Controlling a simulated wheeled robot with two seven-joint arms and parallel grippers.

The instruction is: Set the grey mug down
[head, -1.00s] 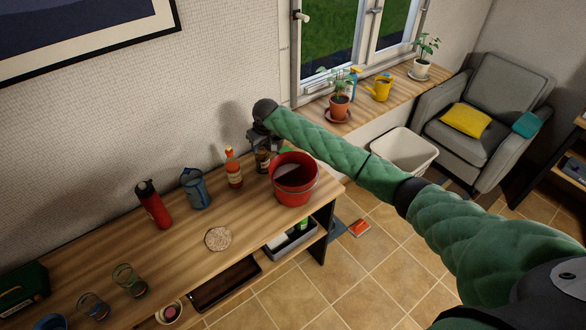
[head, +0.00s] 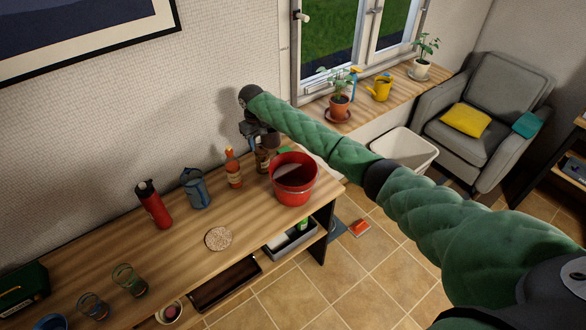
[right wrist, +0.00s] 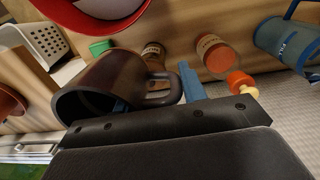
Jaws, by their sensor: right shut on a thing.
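The grey mug (right wrist: 110,84) looks dark grey-brown in the right wrist view, with its open mouth toward the lower left and its handle to the right. My right gripper (right wrist: 158,92) is shut on it near the handle side. In the head view my right gripper (head: 259,138) is over the back of the wooden table (head: 190,247), close to the wall. The mug is hard to make out there against the dark gripper. I cannot tell the exact gap under it. My left gripper is out of view.
A brown labelled jar (head: 263,162) and a red bucket (head: 294,182) stand close below and right of the gripper. A sauce bottle (head: 233,170), blue pitcher (head: 196,188) and red flask (head: 153,205) stand left. A cork coaster (head: 218,239) lies in front; table around it is clear.

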